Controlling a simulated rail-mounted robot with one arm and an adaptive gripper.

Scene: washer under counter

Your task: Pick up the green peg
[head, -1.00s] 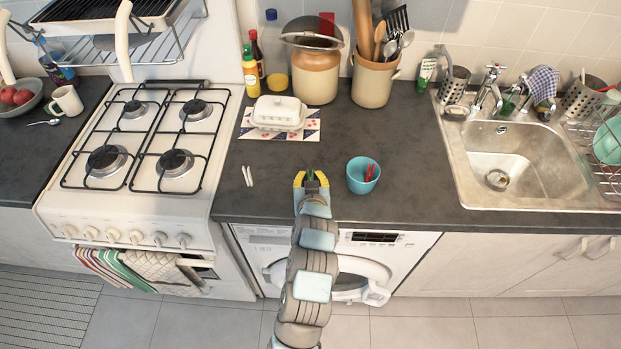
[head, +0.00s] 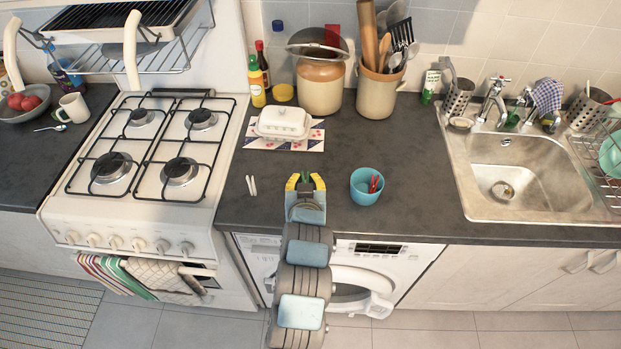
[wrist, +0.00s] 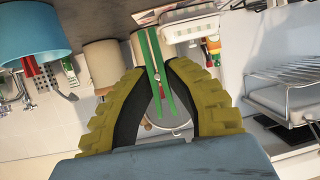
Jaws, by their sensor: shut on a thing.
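The green peg (wrist: 155,70) shows in the wrist view as two long, narrow green halves joined near the middle. It is clasped between the yellow, dark-lined fingers of my gripper (wrist: 156,80), and its long end sticks out past the fingertips. In the head view my gripper (head: 305,182) is over the front part of the counter, left of the blue cup. Only a little green (head: 304,178) shows between its fingers there. How far the peg is above the counter is hard to tell.
The blue cup (head: 365,195) holds red pegs (head: 375,183). A white peg (head: 251,185) lies on the counter (head: 420,185) left of my gripper. A butter dish (head: 283,123) stands behind, the hob (head: 150,150) is left, and the sink (head: 505,185) right.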

